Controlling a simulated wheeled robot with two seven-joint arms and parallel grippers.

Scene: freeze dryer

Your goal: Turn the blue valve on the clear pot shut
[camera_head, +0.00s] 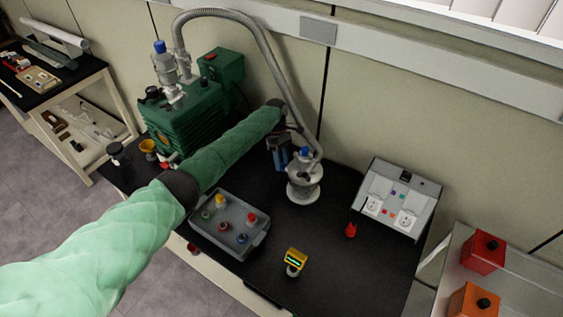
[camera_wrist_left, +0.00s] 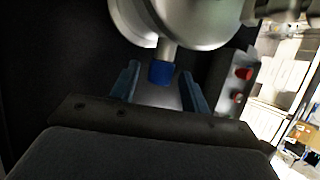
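The clear pot (camera_head: 304,188) stands on the black tabletop with a grey hose running into its top. Its blue valve (camera_head: 305,151) shows at the top of the pot. My left gripper (camera_head: 281,152) is just left of the pot, at valve height. In the left wrist view the blue valve (camera_wrist_left: 161,72) sits on a short stem between the two blue fingers of my left gripper (camera_wrist_left: 161,84). The fingers are open, with a gap on both sides of the valve. My right gripper is not in view.
A green pump (camera_head: 185,115) stands behind my left arm. A grey tray (camera_head: 228,232) with coloured knobs, a yellow gauge (camera_head: 295,261), a red item (camera_head: 351,230) and a grey control box (camera_head: 396,200) stand around the pot. Bare tabletop lies between them.

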